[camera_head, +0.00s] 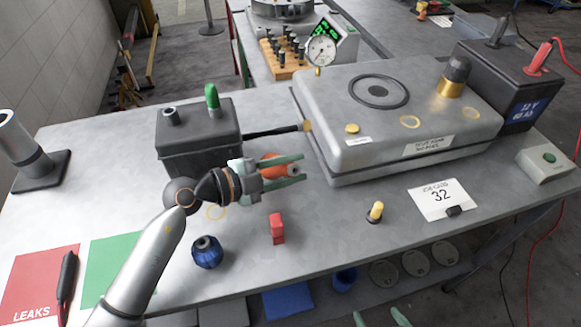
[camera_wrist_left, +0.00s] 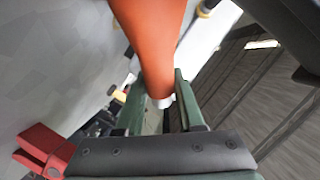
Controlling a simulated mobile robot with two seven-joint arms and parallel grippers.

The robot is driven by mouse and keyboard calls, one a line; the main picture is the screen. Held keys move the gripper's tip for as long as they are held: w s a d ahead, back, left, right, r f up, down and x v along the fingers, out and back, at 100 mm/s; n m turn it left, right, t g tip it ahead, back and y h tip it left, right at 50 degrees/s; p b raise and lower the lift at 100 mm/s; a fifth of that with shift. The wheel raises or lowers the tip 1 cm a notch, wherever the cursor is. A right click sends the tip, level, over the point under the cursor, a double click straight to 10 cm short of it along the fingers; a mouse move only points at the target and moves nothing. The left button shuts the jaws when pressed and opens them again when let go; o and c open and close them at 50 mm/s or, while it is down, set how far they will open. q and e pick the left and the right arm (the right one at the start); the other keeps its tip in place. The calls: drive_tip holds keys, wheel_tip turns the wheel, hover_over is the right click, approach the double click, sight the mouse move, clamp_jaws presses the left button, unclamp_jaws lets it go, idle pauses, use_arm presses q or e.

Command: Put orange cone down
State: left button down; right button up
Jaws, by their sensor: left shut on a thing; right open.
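The orange cone (camera_head: 278,171) is between the green fingers of my left gripper (camera_head: 301,168), over the bench in front of the grey cover. The gripper is shut on it. In the left wrist view the cone (camera_wrist_left: 150,35) runs up from between the fingers (camera_wrist_left: 160,85), its narrow end with a pale tip between them. The head view does not show clearly whether the cone touches the bench (camera_head: 330,225). My right gripper (camera_head: 381,317) shows only as two green fingertips, apart and empty, at the bottom edge.
A red clip-like block (camera_head: 277,229) and a blue knob (camera_head: 207,252) stand near the front. A black box with a green cap (camera_head: 199,135) is left of the cone. The grey cover (camera_head: 440,115) fills the right. Bare bench lies between the red block and yellow-topped plug (camera_head: 375,212).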

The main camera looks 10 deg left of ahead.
use_arm(q)
drive_tip(key=shift+f, duration=0.15)
drive_tip(key=c, duration=0.5)
unclamp_jaws()
drive_tip(key=v, duration=1.2)
drive_tip(key=shift+r, duration=0.2)
